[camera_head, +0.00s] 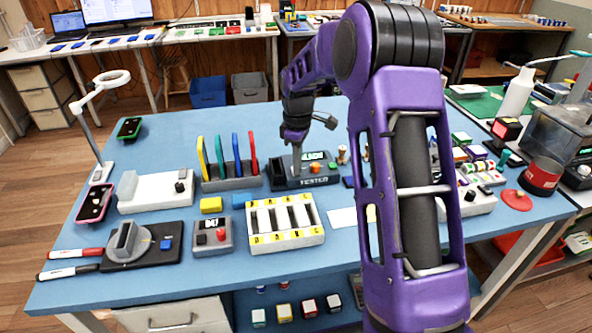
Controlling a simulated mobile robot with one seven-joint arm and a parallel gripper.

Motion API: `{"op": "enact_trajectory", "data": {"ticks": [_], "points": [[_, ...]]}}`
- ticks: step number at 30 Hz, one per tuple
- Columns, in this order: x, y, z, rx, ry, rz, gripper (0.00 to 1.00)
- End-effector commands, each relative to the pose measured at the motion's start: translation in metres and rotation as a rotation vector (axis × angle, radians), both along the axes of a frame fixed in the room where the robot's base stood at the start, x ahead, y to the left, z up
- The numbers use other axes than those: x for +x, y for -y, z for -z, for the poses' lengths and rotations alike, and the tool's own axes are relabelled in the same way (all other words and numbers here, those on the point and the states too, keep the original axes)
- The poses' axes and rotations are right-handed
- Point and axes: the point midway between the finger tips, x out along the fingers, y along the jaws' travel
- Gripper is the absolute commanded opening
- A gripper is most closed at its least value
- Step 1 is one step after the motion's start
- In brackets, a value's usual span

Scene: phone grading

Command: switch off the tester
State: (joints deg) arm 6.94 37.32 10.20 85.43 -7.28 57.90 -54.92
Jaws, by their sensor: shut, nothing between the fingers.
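The tester (284,184) is a dark box near the middle of the blue table, with "TESTER" on its front. My gripper (296,171) is shut and empty, pointing down over the left-middle of the tester. Its tips cover part of the tester's top, so I cannot tell whether they touch it or what lies beneath them.
A rack with several coloured upright plates (229,183) stands left of the tester.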

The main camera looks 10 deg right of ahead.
Motion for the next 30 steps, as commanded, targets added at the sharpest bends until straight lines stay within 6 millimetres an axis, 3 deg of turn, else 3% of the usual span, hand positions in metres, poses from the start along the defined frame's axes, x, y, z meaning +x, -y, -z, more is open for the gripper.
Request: {"op": "enact_trajectory", "data": {"ticks": [14,30], "points": [[0.0,0.0,0.004,0.0,0.0,0.0,0.0],[0.0,0.0,-0.036,0.0,0.001,0.0,0.0]]}}
